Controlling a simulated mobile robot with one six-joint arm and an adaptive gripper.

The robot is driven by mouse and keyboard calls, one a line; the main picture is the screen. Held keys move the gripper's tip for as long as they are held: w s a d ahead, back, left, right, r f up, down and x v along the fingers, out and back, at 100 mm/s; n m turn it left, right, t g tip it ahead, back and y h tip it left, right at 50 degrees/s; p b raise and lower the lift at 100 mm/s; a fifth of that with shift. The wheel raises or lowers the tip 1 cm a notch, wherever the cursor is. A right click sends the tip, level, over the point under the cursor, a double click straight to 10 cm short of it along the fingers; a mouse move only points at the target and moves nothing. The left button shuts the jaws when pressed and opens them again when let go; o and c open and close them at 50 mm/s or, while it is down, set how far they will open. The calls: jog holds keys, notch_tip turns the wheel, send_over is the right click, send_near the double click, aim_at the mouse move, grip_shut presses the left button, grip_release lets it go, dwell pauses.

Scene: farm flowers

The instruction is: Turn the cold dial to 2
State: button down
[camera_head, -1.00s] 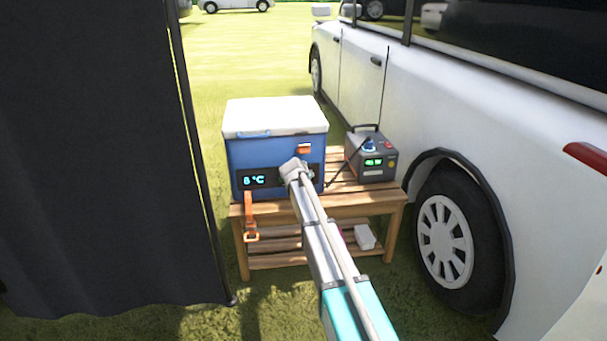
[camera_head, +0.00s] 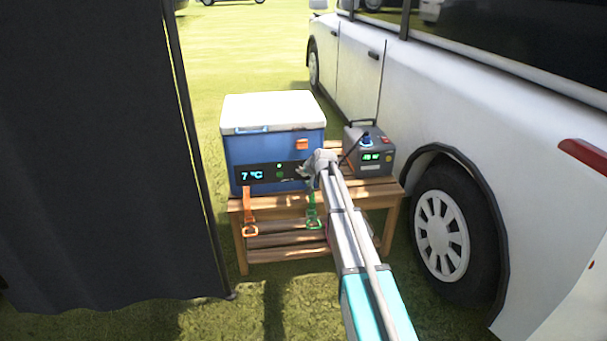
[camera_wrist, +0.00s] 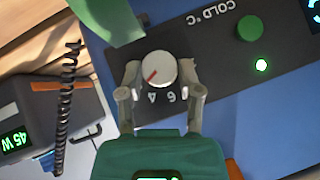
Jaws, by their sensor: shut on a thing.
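The cold dial (camera_wrist: 159,68) is a small pale round knob with a red pointer line, on a dark panel (camera_wrist: 222,50) marked "COLD °C". The panel appears upside down in the wrist view. The red line slants to the lower left there; the printed numbers 6 and 4 show below the knob, and others are hidden. My gripper (camera_wrist: 160,78) is shut on the dial, one finger on each side. In the head view my gripper (camera_head: 308,168) is at the right end of the panel on the blue cooler (camera_head: 235,153) and covers the dial. The display (camera_head: 252,175) reads 7 °C.
The cooler stands on a slatted wooden bench (camera_head: 345,200). A grey power box (camera_head: 371,166) with a coiled cable is close on the right. An orange strap (camera_head: 249,215) and a green strap (camera_head: 313,212) hang in front. A white van stands right, a dark curtain left.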

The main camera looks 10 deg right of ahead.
jog(key=shift+d+f+m+y+b, duration=0.1)
jog(key=shift+m+y+b, duration=0.3)
jog(key=shift+y, duration=0.25)
jog(key=shift+d+f+m+y+b, duration=0.1)
jog(key=shift+m+y+b, duration=0.25)
jog(key=shift+y, duration=0.3)
jog(key=shift+a, duration=0.1)
jog(key=shift+c, duration=1.3)
grip_release()
jog(key=s+r+n+g+h+p, duration=0.1)
jog(key=s+g+h+p, duration=0.15)
jog(key=s, duration=1.25)
jog(key=s+a+r+n+g+h+p, duration=0.1)
jog(key=s+g+p, duration=0.25)
jog(key=s, duration=1.15)
jog(key=s+r+n+g+h+p, duration=0.1)
jog(key=s+n+g+p, duration=0.2)
jog(key=s, duration=1.2)
notch_tip(320, 180, up, 38)
jog(key=m+p, duration=0.1)
jog(key=p, duration=3.8)
jog(key=shift+a+f, duration=0.15)
